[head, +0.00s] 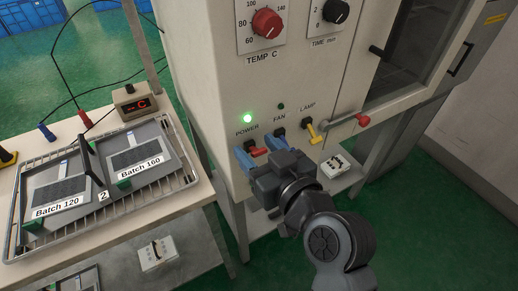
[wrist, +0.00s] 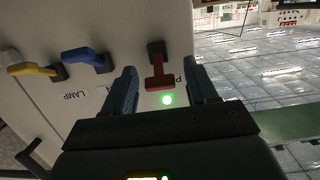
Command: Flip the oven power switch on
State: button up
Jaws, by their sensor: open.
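The red power switch (head: 258,151) is on the front panel of the oven (head: 205,75), below the POWER label. In the wrist view, the red lever (wrist: 159,72) lies between my two fingers, with its wide end toward the lit green lamp (wrist: 167,99). That green lamp (head: 248,118) also glows above the POWER label in the head view. My gripper (head: 260,155) is open at the panel, its blue fingers (wrist: 163,82) on either side of the lever. Gaps show beside the lever in the wrist view; I cannot tell whether anything touches it in depth.
The blue fan switch (wrist: 85,58) and yellow lamp switch (head: 312,131) sit close beside the power switch. The fan indicator (head: 280,106) is dark. A red-ended door handle (head: 350,122) sticks out to the right. A table with a wire tray (head: 160,203) stands left.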

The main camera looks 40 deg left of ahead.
jog(key=b+v, duration=0.1)
jog(key=v, duration=0.6)
jog(key=shift+d+b, duration=0.35)
jog(key=shift+s+r, duration=0.1)
